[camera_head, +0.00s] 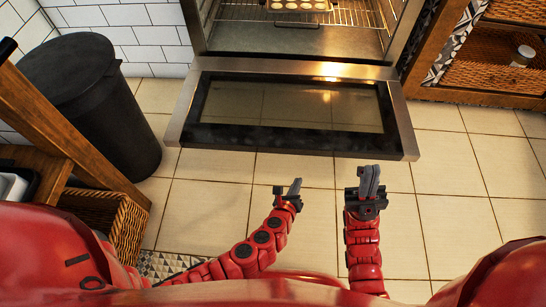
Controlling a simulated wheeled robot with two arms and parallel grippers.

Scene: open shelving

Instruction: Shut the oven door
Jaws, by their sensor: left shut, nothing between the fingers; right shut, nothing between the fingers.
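The oven door (300,146) hangs open and lies flat or nearly flat in front of the oven (280,38), its dark glass panel facing up in a steel frame. The oven cavity is lit, with a tray of round items (298,5) on a wire rack inside. My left gripper (293,187) is shut and empty, a little on the near side of the door's front edge. My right gripper (369,180) is shut and empty, just on the near side of the same edge, further right. Neither appears to touch the door.
A black bin (90,95) stands left of the door. A wooden shelf with a wicker basket (118,222) is at the near left. Open wooden shelving with woven baskets (490,72) and a small jar (522,56) is at the right. Tiled floor (455,200) is clear at the right.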

